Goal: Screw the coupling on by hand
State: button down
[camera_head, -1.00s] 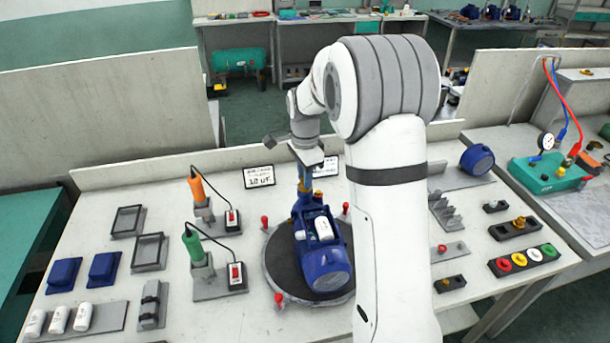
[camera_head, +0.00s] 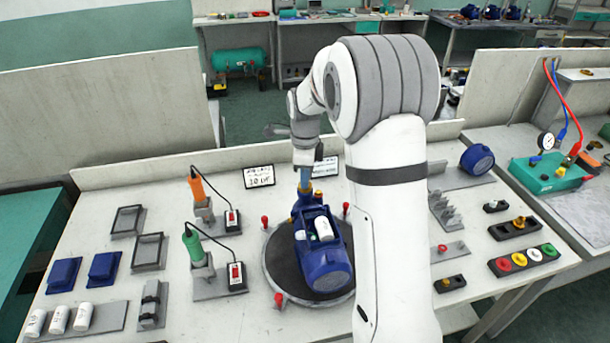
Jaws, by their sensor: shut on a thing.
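The blue pump (camera_head: 328,268) lies on a round dark turntable (camera_head: 275,262), with a white cylinder (camera_head: 323,229) in its open top box. My gripper (camera_head: 304,188) points down at the pump's far end and is shut on the coupling there. The coupling is too small and too covered by the fingers to make out. A small brass-coloured part (camera_head: 318,194) shows just right of the fingertips. The thread under the gripper is hidden.
Red knobs (camera_head: 279,299) stand around the turntable. An orange-handled tool (camera_head: 199,190) and a green-handled tool (camera_head: 193,248) stand to the left. A tray with coloured rings (camera_head: 522,260) and brass fittings (camera_head: 519,222) lie to the right. My arm hides the bench right of the pump.

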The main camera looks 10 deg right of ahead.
jog(key=m, duration=0.3)
jog(key=shift+m, duration=0.3)
jog(key=c, duration=1.3)
grip_release()
jog(key=shift+c, duration=0.2)
jog(key=shift+n, duration=1.8)
